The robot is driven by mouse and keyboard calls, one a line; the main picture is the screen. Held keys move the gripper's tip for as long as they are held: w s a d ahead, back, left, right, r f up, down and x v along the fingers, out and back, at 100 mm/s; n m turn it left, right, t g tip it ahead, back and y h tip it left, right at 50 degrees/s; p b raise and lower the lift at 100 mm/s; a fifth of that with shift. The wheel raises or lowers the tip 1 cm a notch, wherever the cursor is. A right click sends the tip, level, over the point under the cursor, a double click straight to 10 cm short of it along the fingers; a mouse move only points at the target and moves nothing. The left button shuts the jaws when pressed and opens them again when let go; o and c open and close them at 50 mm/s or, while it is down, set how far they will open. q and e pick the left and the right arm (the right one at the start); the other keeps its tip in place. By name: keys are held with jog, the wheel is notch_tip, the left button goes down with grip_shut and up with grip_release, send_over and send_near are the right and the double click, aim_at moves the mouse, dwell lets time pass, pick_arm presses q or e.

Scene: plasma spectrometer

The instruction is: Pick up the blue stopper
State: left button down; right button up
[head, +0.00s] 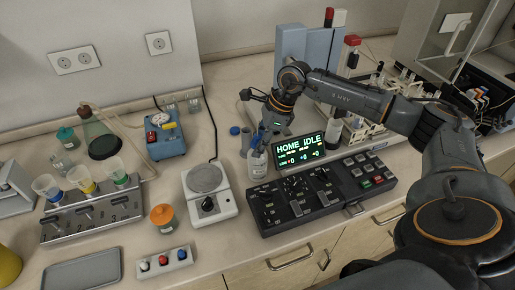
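My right gripper (268,125) reaches in from the right and points down right over this bottle, close to the blue piece. Its fingertips are small and dark here, so I cannot tell whether they touch the blue piece or how far apart they are. My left gripper is out of view.
The display (301,152) and black control panel (320,192) stand right of the bottle. A hotplate (208,192) stands at its left. A blue-grey cylinder (246,141) is close behind. A rack with funnels (92,208), an orange-capped jar (163,217) and a tray (82,271) are farther left.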

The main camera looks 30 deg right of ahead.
jog(key=shift+r, duration=0.1)
notch_tip(320, 180, up, 18)
jog(key=b, duration=0.4)
dwell(0.4)
